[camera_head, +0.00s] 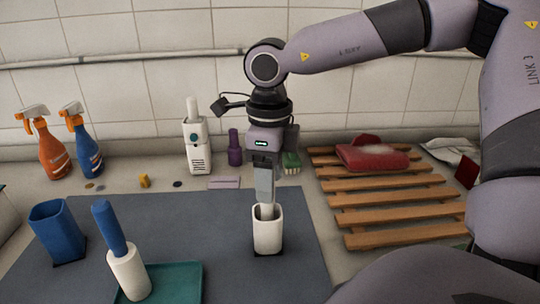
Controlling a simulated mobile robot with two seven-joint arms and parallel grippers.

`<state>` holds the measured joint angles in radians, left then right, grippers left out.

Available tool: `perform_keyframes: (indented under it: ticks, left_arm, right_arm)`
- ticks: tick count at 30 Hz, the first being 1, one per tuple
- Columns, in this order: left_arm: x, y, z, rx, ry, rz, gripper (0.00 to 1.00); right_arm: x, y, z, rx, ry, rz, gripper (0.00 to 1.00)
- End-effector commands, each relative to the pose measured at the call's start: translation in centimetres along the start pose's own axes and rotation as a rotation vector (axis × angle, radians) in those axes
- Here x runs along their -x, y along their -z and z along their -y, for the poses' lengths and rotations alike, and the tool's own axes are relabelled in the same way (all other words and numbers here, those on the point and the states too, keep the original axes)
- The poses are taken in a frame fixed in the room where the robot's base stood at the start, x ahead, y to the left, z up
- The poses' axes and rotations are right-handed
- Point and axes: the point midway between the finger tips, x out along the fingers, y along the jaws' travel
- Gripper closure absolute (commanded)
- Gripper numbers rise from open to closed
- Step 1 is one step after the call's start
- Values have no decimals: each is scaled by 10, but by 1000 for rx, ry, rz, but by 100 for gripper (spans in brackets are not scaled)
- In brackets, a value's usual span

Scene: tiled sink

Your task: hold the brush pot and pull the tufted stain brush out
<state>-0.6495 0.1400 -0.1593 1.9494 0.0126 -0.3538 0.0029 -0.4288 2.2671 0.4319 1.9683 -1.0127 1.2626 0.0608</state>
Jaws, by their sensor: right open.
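A white pot (268,236), which I take for the brush pot, stands upright on the grey mat. A pale handle (266,212) sticks up out of its mouth, likely the tufted stain brush; its tufts are hidden in the pot. My right gripper (265,200) points straight down over the pot, its open fingers at the top of the handle. I cannot tell whether they touch it. My left gripper is not in view.
A blue pot (55,226) and a blue-topped white cylinder (128,275) by a teal tray (180,285) stand on the left. Spray bottles (52,155), a white device (197,146) and a purple bottle (235,150) line the wall. A wooden rack (385,195) lies right.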

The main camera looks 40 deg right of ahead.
Motion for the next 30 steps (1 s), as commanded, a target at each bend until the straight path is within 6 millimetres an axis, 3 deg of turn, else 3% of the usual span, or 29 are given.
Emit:
perform_keyframes:
  ticks: [6, 15, 16, 21, 23, 24, 26, 30]
  left_arm:
    - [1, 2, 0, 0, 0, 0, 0]
    - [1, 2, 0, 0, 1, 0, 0]
    - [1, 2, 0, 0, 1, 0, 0]
    - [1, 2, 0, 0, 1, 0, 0]
    - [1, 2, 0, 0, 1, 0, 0]
    - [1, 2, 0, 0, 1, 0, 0]
    - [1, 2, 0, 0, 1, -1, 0]
    - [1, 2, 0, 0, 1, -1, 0]
  right_arm:
    - [-21, 0, 0, -1, -1, 0, 43]
    - [-24, 0, 0, -1, 0, 2, 43]
    - [-24, 0, 0, -1, 0, 2, 46]
    - [-24, 0, 0, -2, 0, 2, 100]
    - [-23, 0, 0, -2, 0, 2, 100]
    - [-23, 0, 0, -2, 0, 2, 63]
    - [-23, 0, 0, -2, 0, 2, 44]
    - [-23, 0, 0, -2, 0, 2, 43]
